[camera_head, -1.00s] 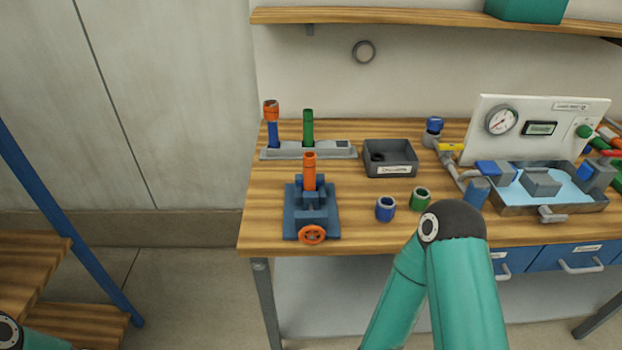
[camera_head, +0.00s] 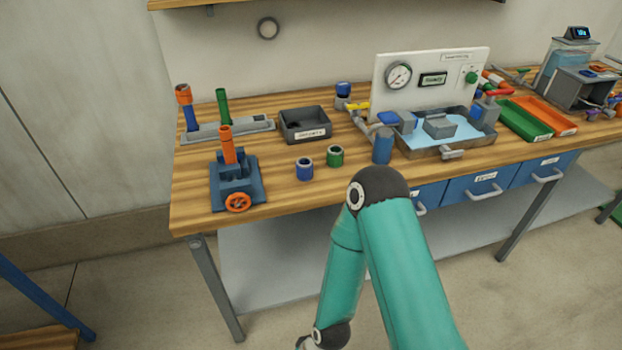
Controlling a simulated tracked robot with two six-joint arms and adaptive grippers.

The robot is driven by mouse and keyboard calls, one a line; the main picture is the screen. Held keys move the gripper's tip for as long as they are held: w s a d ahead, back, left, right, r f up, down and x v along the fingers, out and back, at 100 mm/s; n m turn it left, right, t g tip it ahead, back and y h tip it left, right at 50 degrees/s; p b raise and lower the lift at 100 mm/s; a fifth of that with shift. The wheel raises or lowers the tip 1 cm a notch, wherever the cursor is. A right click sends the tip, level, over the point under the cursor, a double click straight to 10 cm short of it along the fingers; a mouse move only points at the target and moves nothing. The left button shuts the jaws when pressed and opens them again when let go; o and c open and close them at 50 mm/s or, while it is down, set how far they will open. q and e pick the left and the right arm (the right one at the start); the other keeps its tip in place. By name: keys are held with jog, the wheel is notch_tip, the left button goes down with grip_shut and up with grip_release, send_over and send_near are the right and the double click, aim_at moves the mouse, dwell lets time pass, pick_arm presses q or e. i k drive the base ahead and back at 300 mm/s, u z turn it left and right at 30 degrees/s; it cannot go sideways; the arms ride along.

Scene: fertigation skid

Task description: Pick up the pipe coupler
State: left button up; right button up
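Two short hollow sleeves stand upright near the front edge of the wooden bench (camera_head: 285,180): a blue coupler-like sleeve (camera_head: 305,170) and, just right of it, a green coupler-like sleeve (camera_head: 335,157). The picture does not show which one is the pipe coupler. My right arm is bent in front of the bench, its elbow just below and right of the sleeves. Its forearm points down to the bottom edge, and its gripper is out of frame. My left gripper is not in view. Nothing touches either sleeve.
A blue vise (camera_head: 235,184) holds an upright orange pipe (camera_head: 228,145). Behind are a grey rack (camera_head: 228,131) with upright pipes and a dark bin (camera_head: 304,125). A gauge panel (camera_head: 431,75) and water tray (camera_head: 446,152) stand right. Bench wood around the sleeves is clear.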

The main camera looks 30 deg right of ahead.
aim_at(305, 165)
jog(key=k, duration=1.05)
jog(key=z, duration=0.5)
jog(key=i, duration=1.55)
jog(key=u, duration=0.45)
